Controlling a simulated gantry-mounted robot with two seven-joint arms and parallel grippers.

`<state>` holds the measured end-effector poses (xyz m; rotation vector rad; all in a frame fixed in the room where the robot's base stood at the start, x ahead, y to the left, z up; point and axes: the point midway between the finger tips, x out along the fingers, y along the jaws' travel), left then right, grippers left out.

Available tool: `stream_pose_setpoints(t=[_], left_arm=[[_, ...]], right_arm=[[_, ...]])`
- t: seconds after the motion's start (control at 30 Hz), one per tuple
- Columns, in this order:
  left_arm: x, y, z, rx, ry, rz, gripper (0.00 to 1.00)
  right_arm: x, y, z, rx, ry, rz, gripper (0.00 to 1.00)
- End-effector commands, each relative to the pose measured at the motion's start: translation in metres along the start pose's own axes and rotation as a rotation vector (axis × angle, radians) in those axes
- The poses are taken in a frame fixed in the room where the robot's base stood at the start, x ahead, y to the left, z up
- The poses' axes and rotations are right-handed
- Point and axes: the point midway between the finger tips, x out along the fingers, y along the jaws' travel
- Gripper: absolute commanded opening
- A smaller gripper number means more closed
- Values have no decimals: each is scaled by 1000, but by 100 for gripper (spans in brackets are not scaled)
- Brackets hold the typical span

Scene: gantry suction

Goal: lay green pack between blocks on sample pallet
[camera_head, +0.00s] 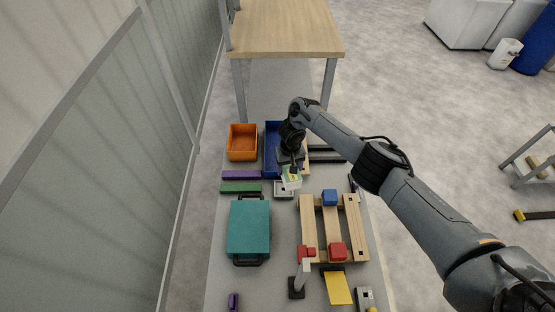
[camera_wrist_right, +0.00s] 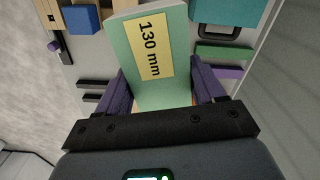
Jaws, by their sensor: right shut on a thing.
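The green pack (camera_head: 291,180), with a yellow "130 mm" label, is held in my right gripper (camera_head: 291,167). In the right wrist view the pack (camera_wrist_right: 150,45) sits between the purple fingers of the gripper (camera_wrist_right: 162,88), which is shut on it. It is beyond the far end of the wooden sample pallet (camera_head: 309,222), over the area by the blue tray. On the pallet are a blue block (camera_head: 330,197) at the far part and a red block (camera_head: 337,250) at the near part, with a gap between them. My left gripper is not in view.
A teal case (camera_head: 248,227) lies left of the pallet. An orange bin (camera_head: 242,143) and a blue tray (camera_head: 270,150) stand at the far end. Green (camera_head: 240,188) and purple (camera_head: 241,175) bars lie nearby. Smaller red pieces (camera_head: 306,253) are at the pallet's near left.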

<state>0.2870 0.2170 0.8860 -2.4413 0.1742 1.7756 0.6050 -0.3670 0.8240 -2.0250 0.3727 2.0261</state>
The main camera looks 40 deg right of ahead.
Motion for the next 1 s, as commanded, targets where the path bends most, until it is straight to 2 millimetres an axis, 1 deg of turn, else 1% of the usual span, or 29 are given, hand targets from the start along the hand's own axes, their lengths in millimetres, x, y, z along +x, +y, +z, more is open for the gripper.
stream_pose_setpoints(t=[0.03, 0.1, 0.17, 0.23, 0.3, 0.4, 0.6, 0.7, 0.8, 0.9, 1.0], left_arm=[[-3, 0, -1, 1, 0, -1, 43], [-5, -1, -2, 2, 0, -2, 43], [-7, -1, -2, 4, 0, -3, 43], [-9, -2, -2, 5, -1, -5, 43], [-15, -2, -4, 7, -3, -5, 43], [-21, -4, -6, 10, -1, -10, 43], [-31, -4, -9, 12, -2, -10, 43], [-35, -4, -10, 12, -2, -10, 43], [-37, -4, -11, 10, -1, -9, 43], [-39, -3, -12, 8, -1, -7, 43], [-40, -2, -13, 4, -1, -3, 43]], right_arm=[[6, 6, 6, 16, -5, -5, 25], [11, 16, 10, 39, -3, -3, 25], [16, 20, 14, 52, -4, -5, 25], [22, 30, 18, 74, -3, -2, 25], [34, 52, 32, 111, -4, 6, 25], [51, 77, 53, 161, -3, 6, 25], [82, 117, 98, 223, -2, 4, 25], [94, 131, 119, 237, -2, 2, 25], [104, 140, 138, 240, -1, 2, 25], [112, 146, 151, 240, 0, 0, 25], [117, 149, 160, 240, 1, 0, 25]])
